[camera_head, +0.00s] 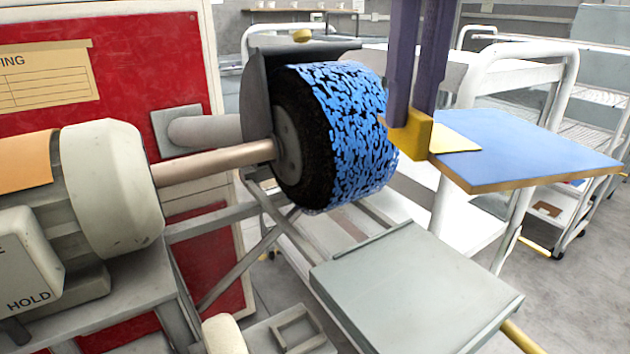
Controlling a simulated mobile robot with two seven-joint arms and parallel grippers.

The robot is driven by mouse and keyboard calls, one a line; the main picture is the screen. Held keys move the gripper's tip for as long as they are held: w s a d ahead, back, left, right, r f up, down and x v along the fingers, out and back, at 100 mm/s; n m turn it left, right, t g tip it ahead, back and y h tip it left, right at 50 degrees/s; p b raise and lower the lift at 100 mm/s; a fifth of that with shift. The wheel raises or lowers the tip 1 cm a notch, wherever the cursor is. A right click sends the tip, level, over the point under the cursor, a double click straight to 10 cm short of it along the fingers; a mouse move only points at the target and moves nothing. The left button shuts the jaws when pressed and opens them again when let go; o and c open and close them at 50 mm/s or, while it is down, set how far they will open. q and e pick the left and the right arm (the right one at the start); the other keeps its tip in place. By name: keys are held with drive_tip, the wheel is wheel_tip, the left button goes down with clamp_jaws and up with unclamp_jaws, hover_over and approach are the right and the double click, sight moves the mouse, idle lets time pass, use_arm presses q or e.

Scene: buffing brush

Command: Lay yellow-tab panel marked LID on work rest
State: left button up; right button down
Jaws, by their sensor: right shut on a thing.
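A flat blue panel (535,148) with a brown edge is held in the air at the right, roughly level. A yellow tab (418,135) is at its left end, with a yellow patch on the panel's top beside it. No LID marking is legible. My right gripper (410,108), with purple fingers, comes down from above and is shut on the yellow tab. The work rest (415,290), a grey-green flat plate, is bare, below and left of the panel. The panel is clear of it. My left gripper is not in view.
A large blue-and-black buffing brush (340,130) on a shaft stands just left of my right gripper, close to the tab. A motor housing (110,185) is at the left, before a red board (130,65). White carts (520,75) stand behind the panel.

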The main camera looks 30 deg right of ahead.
sight(403, 147)
drive_tip(key=n, duration=0.1)
drive_tip(key=f+n+b, duration=0.1)
drive_tip(key=n+b, duration=0.1)
drive_tip(key=shift+w+d+f+n, duration=0.1)
drive_tip(key=shift+w+f+n, duration=0.15)
drive_tip(key=shift+f+n, duration=0.05)
wheel_tip(403, 147, down, 3)
drive_tip(key=shift+f+b, duration=0.1)
drive_tip(key=shift+b, duration=0.7)
wheel_tip(403, 147, down, 12)
drive_tip(key=shift+r, duration=0.25)
wheel_tip(403, 147, down, 4)
drive_tip(key=shift+f, duration=0.15)
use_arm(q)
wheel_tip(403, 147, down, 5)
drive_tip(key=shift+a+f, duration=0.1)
use_arm(e)
drive_tip(key=shift+f, duration=0.2)
drive_tip(key=shift+f, duration=0.15)
drive_tip(key=c, duration=0.9)
unclamp_jaws()
